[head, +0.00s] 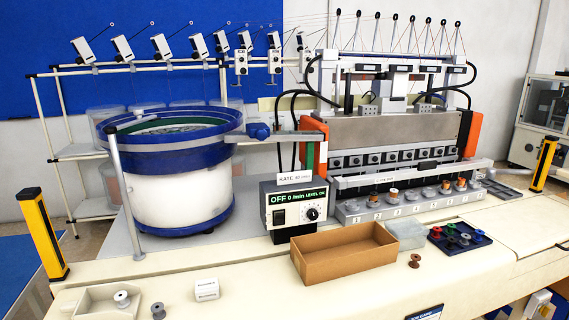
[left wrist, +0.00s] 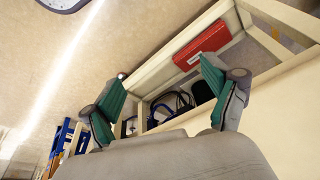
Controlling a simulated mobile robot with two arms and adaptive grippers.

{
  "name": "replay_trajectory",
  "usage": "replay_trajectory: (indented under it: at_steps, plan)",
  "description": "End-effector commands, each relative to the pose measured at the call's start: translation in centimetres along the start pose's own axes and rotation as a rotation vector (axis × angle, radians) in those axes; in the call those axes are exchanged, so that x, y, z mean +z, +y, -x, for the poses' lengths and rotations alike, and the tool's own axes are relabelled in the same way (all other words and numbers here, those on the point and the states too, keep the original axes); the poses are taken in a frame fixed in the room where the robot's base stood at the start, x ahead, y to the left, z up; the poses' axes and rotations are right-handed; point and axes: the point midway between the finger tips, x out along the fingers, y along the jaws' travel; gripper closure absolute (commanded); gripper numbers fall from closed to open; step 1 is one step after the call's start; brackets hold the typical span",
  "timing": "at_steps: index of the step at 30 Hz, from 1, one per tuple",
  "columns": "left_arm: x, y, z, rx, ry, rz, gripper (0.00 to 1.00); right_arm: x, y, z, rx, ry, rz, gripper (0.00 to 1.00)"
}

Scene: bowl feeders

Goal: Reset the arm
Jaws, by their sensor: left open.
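My left gripper (left wrist: 162,70) shows in the left wrist view. Its two teal-padded fingers are spread wide apart, with nothing between them. Beyond the fingers are a cream frame (left wrist: 170,58), a red case (left wrist: 200,46) and dark cables, apart from the pads. Neither of my arms shows in the head view, and my right gripper is in no view.
The cream worktop (head: 460,285) holds a blue-rimmed bowl feeder (head: 185,190), a control box reading OFF (head: 292,210), an empty cardboard box (head: 345,252), a dark tray of coloured spools (head: 460,238) and a numbered spool rack (head: 405,203). Loose spools lie near the front.

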Motion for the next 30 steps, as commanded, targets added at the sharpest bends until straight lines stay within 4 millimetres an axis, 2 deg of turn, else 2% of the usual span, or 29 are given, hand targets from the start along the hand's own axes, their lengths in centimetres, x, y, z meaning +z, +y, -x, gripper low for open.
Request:
replay_trajectory:
  at_steps: [1, 5, 8, 12, 15, 19, 24, 27, 30]
  plan:
    - [0.5, 0.1, -1.9, 0.001, -0.013, -0.002, 0.13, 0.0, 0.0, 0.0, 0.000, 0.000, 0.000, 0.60]
    - [2.4, 0.3, -7.0, 0.005, -0.035, -0.006, 0.13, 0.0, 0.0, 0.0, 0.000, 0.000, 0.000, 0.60]
    - [4.9, 0.6, -11.7, 0.008, -0.059, -0.011, 0.13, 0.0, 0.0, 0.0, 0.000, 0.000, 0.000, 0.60]
    - [9.8, 0.8, -17.9, 0.012, -0.093, -0.018, 0.13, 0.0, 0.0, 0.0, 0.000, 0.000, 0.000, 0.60]
    - [14.1, 1.1, -21.3, 0.015, -0.118, -0.024, 0.13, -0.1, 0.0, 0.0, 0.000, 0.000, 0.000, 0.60]
    - [19.7, 1.1, -24.3, 0.017, -0.146, -0.031, 0.13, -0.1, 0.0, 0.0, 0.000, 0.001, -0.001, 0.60]
    - [25.4, 1.1, -25.9, 0.019, -0.169, -0.038, 0.13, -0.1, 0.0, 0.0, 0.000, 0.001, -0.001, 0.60]
    - [27.1, 1.1, -26.1, 0.019, -0.176, -0.040, 0.13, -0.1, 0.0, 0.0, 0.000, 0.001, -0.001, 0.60]
    - [27.8, 1.1, -26.2, 0.020, -0.177, -0.042, 0.13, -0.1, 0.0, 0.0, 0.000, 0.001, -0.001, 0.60]
